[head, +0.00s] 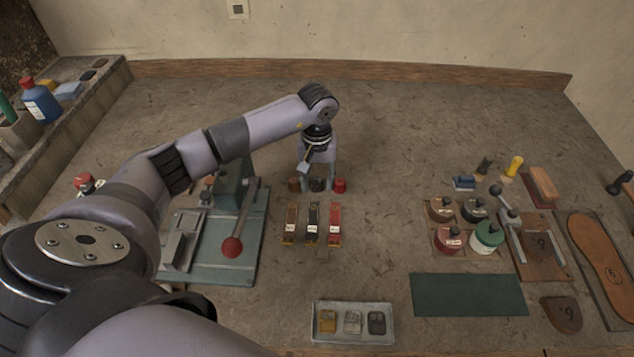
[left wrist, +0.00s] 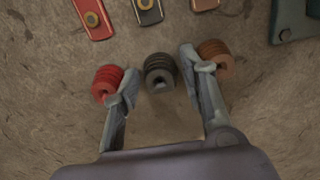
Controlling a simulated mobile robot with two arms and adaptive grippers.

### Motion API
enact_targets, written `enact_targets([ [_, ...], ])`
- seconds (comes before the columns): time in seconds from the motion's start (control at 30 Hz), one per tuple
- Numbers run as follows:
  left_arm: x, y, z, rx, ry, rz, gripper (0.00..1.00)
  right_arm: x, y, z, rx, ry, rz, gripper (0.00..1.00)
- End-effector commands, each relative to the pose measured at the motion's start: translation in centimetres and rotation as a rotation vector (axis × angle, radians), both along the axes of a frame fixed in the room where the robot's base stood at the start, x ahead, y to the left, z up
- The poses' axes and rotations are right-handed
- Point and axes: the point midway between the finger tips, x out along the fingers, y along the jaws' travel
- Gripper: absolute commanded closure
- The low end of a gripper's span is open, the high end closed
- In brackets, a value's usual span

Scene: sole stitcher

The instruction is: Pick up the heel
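A dark brown heel piece (head: 562,313) with a pale mark lies near the front right, beside the green mat. A similar marked brown piece (head: 541,243) sits on the board with the metal clamp; I cannot tell which is the task's heel. My left gripper (head: 318,184) is far to the left of both, pointing down over a row of thread spools. In the left wrist view its fingers (left wrist: 160,72) are apart, with the black spool (left wrist: 160,73) between them. The red spool (left wrist: 106,84) and brown spool (left wrist: 216,60) lie beside the fingertips. My right gripper is not seen.
A green machine with a red-knobbed lever (head: 232,246) stands left of the spools. Tagged strips (head: 312,222) lie in front of them. A metal tray (head: 352,309), green mat (head: 468,295), lidded pots (head: 486,236) and long sole (head: 597,250) occupy the front and right. The back is clear.

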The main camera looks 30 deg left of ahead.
Motion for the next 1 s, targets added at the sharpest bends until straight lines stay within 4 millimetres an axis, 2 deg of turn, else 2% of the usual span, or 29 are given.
enact_targets([
  [0.07, 0.0, 0.0, 0.0, 0.000, 0.000, 0.000, 0.66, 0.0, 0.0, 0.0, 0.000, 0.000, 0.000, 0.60],
  [0.5, 0.0, 0.0, 0.0, 0.000, 0.000, 0.000, 0.95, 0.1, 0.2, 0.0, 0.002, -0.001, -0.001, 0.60],
  [0.83, 0.1, 0.0, 0.4, 0.001, -0.002, 0.000, 0.96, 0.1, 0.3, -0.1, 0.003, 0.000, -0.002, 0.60],
  [1.0, 0.1, 0.0, 1.9, 0.000, -0.004, 0.000, 0.96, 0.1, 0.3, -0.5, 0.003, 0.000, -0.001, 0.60],
])
